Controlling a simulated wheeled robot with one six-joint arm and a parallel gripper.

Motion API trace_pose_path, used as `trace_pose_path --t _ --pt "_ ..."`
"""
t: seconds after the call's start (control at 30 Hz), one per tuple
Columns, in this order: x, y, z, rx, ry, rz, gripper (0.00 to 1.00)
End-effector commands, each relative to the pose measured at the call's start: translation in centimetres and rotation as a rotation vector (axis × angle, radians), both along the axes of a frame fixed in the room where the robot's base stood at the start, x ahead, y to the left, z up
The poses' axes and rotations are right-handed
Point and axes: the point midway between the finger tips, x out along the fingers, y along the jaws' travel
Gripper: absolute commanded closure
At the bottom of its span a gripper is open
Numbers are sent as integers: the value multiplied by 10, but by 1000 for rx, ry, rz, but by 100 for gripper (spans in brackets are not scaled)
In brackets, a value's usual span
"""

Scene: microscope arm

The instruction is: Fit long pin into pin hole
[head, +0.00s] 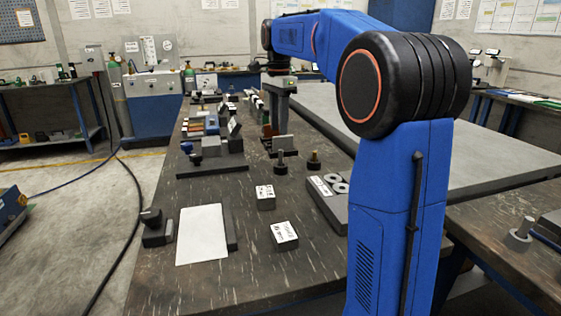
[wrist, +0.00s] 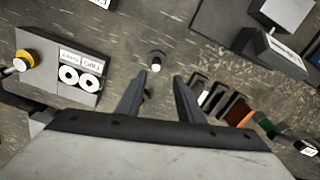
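My gripper (wrist: 159,77) is open and empty in the wrist view, its two dark fingers apart. A small dark pin-like piece with a pale round end (wrist: 156,62) shows just beyond the gap between the fingertips; whether it is the long pin I cannot tell. A dark block with a label and two white rings with dark centres (wrist: 92,97) lies left of the fingers; the block also shows in the head view (head: 323,204). I cannot tell which opening is the pin hole. In the head view my gripper (head: 280,146) hangs over the bench.
Several blocks and fixtures crowd the far bench. A white sheet (head: 202,236) and two labelled blocks (head: 265,198) (head: 284,235) lie nearer, with bare bench around them.

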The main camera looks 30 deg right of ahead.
Motion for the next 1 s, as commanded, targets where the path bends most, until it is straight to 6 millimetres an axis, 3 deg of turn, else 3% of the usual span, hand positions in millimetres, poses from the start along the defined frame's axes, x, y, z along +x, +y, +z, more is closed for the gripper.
trace_pose_path --t 0.2,0.47,0.8,1.0 --pt "0 0 -34 0 1 0 66" --pt "-1 0 -49 0 0 0 66" --pt "-8 -1 -90 0 0 1 66" --pt "-8 -1 -98 0 0 1 66"
